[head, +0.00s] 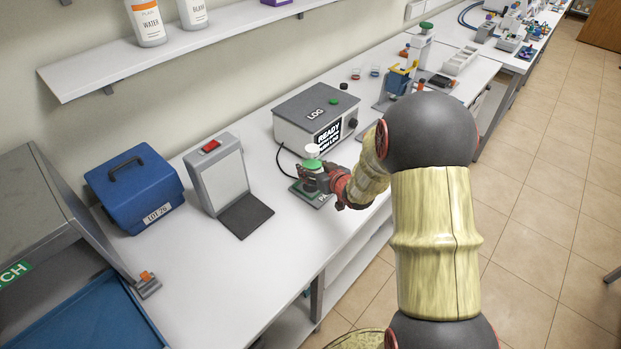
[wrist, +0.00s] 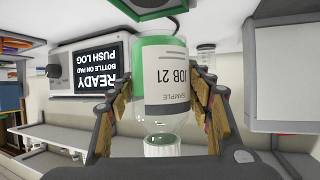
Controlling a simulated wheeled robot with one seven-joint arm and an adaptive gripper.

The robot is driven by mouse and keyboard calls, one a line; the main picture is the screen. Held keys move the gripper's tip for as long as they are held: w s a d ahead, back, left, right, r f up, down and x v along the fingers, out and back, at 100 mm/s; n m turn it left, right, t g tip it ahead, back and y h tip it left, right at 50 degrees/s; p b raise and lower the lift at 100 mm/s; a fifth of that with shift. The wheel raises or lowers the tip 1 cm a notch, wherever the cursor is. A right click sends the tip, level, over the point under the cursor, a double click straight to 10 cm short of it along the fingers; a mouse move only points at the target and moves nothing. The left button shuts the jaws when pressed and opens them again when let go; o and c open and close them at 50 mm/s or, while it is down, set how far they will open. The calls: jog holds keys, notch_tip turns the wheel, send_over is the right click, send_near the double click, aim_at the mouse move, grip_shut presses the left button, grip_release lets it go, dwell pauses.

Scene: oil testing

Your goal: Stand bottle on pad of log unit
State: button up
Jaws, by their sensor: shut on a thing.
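My gripper (head: 316,179) is shut on the sample bottle (head: 312,164), which shows a white cap and a green part in the head view. In the wrist view, which is upside down, the bottle (wrist: 165,80) has green content and a white label reading SAMPLE JOB 21, with the gripper's fingers (wrist: 160,100) on both sides. The bottle looks upright. The log unit (head: 316,113) is a grey box with a screen reading READY, BOTTLE ON PAD, PUSH LOG. Its pad (head: 322,199) lies in front, under the gripper and bottle.
A grey panel device with a red button (head: 220,172) and a blue case (head: 135,188) stand left of the log unit. Small cups (head: 356,73) and a blue-and-yellow stand (head: 399,82) are behind it to the right. Bare white bench (head: 220,270) lies in front.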

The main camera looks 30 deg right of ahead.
jog(key=w+f, duration=0.1)
jog(key=w+d+f, duration=0.1)
jog(key=w+f, duration=0.1)
jog(key=shift+f+b, duration=0.25)
jog(key=shift+b, duration=0.05)
notch_tip(320, 180, down, 3)
jog(key=shift+w+f+b, duration=0.1)
jog(key=shift+f+b, duration=0.1)
jog(key=shift+b, duration=0.25)
jog(key=o, duration=1.1)
jog(key=shift+f, duration=0.2)
jog(key=o, duration=0.5)
jog(key=shift+c, duration=0.2)
